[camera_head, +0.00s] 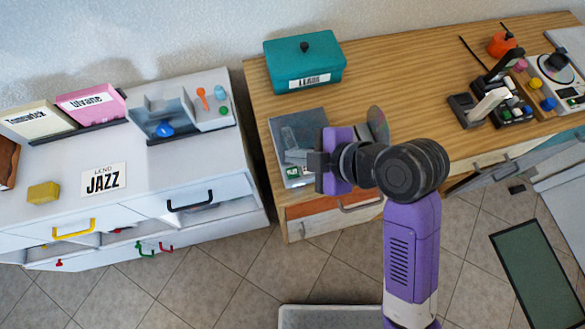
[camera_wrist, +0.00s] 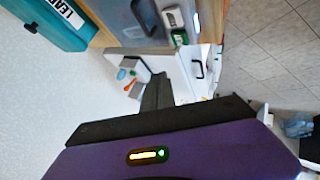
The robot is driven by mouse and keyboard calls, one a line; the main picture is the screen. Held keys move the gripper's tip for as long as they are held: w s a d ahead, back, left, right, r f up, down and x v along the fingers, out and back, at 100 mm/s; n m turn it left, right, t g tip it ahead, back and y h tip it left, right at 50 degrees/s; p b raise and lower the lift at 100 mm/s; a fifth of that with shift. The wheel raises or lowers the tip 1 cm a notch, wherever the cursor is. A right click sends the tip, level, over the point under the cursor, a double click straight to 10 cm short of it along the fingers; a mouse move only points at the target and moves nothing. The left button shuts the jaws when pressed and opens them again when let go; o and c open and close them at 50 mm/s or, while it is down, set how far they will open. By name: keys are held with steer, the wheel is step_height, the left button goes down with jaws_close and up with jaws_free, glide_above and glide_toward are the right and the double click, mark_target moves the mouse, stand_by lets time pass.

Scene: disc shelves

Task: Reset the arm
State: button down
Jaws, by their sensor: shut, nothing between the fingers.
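My arm is purple with dark joints and reaches up from the bottom in the head view, bent at the black elbow-like joint. My gripper (camera_head: 312,163) points left, over the front left part of the wooden desk (camera_head: 400,75), above a grey tray (camera_head: 300,130). In the wrist view the dark fingers of my gripper (camera_wrist: 157,92) are together, with nothing held. The fingers are small and partly merge with the dark palm in the head view.
A teal box (camera_head: 305,62) stands at the desk's back left. A white cabinet (camera_head: 150,180) with partly open drawers stands to the left. A gadget cluster and a turntable (camera_head: 556,80) are at the right. Tiled floor (camera_head: 215,285) lies in front.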

stand_by(0.3)
steer(key=shift+w+r+m, duration=0.1)
steer(key=shift+m, duration=0.2)
steer(key=w+d+r+m+t, duration=0.2)
steer(key=w+r+m+t, duration=0.2)
steer(key=w+r+m, duration=0.15)
steer(key=s+d+m+t+h, duration=0.3)
steer(key=d+m+t, duration=0.3)
steer(key=d+m, duration=0.2)
steer(key=s+d+m+h, duration=0.1)
steer(key=s+d+m, duration=0.1)
steer(key=s, duration=0.7)
steer(key=s+d+f+m+h+b, duration=0.1)
steer(key=s+d, duration=0.3)
steer(key=s, duration=0.5)
steer(key=s+d+f+m+h, duration=0.1)
steer(key=s+d+m+h, duration=0.1)
steer(key=s, duration=0.7)
steer(key=shift+d+f+m+h, duration=0.25)
steer(key=shift+d+m+h, duration=0.15)
steer(key=shift+d+m, duration=0.45)
